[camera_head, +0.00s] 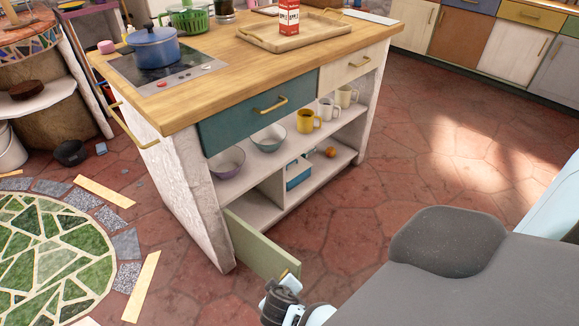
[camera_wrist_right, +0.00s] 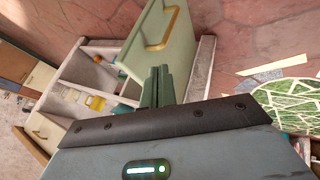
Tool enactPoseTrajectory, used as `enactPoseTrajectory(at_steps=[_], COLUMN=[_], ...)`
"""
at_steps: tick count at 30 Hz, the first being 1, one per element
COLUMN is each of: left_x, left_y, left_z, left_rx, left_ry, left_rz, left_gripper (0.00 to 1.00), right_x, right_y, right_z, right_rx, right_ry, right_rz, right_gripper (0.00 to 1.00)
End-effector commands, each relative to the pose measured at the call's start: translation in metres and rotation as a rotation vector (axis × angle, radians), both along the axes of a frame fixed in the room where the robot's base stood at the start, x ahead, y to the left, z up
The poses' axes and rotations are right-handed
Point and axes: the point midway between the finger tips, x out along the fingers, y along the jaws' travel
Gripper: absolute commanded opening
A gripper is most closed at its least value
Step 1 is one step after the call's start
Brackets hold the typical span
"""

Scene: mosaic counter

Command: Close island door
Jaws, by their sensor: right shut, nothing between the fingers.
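The island (camera_head: 270,110) has a wooden top and white stone-like sides. Its pale green door (camera_head: 262,245) stands open at the lower left compartment, swung out toward me. In the right wrist view the door (camera_wrist_right: 152,55) shows a brass handle (camera_wrist_right: 168,32). My right gripper (camera_wrist_right: 164,86) is shut and empty, its fingertips close beside the door's lower edge; I cannot tell whether they touch. In the head view my right wrist (camera_head: 284,302) is by the door's free end, with the fingers mostly hidden. My left gripper is not in view.
Bowls and mugs (camera_head: 309,121) stand on the island's open shelf. A blue pot (camera_head: 154,46) sits on the stove, and a tray (camera_head: 289,32) holds a red carton. A green mosaic (camera_head: 45,250) lies on the floor at left. The tiled floor at right is clear.

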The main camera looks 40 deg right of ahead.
Motion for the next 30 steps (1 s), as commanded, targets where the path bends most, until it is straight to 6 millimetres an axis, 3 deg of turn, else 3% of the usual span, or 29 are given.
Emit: enactPoseTrajectory(at_steps=[9,18,30], left_x=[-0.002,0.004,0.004], left_y=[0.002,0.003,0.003], left_z=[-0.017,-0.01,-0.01], left_rx=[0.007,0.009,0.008], left_ry=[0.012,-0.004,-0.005], left_rz=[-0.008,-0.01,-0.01], left_gripper=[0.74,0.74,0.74], right_x=[0.025,0.031,0.031], right_y=[-0.024,-0.056,-0.059], right_z=[-0.045,-0.041,-0.041], right_rx=[-0.001,0.0,0.001], right_ry=[0.002,0.0,0.0], right_rz=[0.0,0.0,0.0], right_gripper=[0.0,0.0,0.0])
